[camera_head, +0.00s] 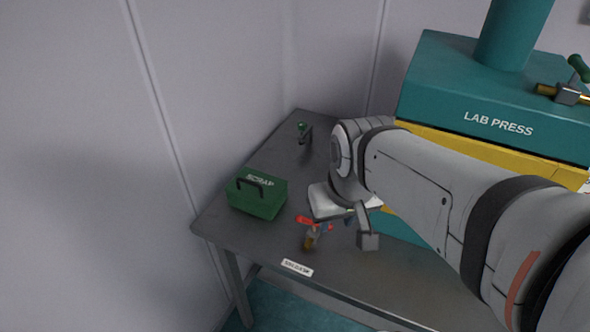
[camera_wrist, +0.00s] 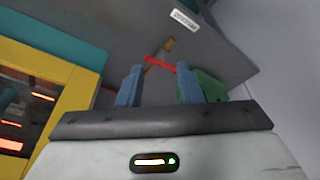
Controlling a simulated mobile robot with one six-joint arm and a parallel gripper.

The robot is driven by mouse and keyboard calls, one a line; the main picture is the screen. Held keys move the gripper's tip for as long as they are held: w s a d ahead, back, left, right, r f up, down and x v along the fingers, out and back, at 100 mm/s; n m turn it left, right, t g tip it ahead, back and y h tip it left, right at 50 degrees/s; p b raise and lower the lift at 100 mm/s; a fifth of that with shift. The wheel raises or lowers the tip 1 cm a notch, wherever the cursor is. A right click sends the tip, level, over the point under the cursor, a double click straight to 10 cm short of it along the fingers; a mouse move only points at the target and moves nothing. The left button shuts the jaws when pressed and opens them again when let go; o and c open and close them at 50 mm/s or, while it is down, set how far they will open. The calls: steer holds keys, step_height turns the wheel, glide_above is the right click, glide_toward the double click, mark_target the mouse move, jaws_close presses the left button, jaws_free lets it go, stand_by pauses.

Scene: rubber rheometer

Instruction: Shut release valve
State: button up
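A small valve with a red lever (camera_head: 303,219) and a brass end stands near the front edge of the grey table. It also shows in the wrist view (camera_wrist: 160,64), beyond the gap between my fingertips, its red lever lying across that gap. I cannot read a name on it, so I cannot confirm it is the release valve. My gripper (camera_wrist: 158,80) has its two blue fingers apart, with nothing held between them. In the head view, my gripper (camera_head: 338,224) is right beside the red lever and partly hidden by my wrist. Contact with the lever cannot be made out.
A green scrap box (camera_head: 256,197) stands left of the valve. The teal and yellow lab press (camera_head: 480,110) stands at right, with another green-handled valve (camera_head: 568,92). A small label (camera_head: 297,268) lies at the front edge.

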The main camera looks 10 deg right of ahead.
steer(key=w+f+n+g+h+b, duration=0.25)
steer(key=w+f+n, duration=0.2)
steer(key=w, duration=0.35)
steer(key=n+g+h, duration=0.1)
steer(key=n+g, duration=0.2)
steer(key=n, duration=0.4)
glide_above(304, 218)
steer(key=shift+m+t, duration=0.25)
step_height(304, 218, down, 6)
steer(key=shift+s+a+f, duration=0.1)
steer(key=shift+s+f, duration=0.05)
steer(key=shift+f, duration=0.3)
steer(key=shift+f+h, duration=0.25)
steer(key=shift+f, duration=0.05)
steer(key=x, duration=0.7)
jaws_close()
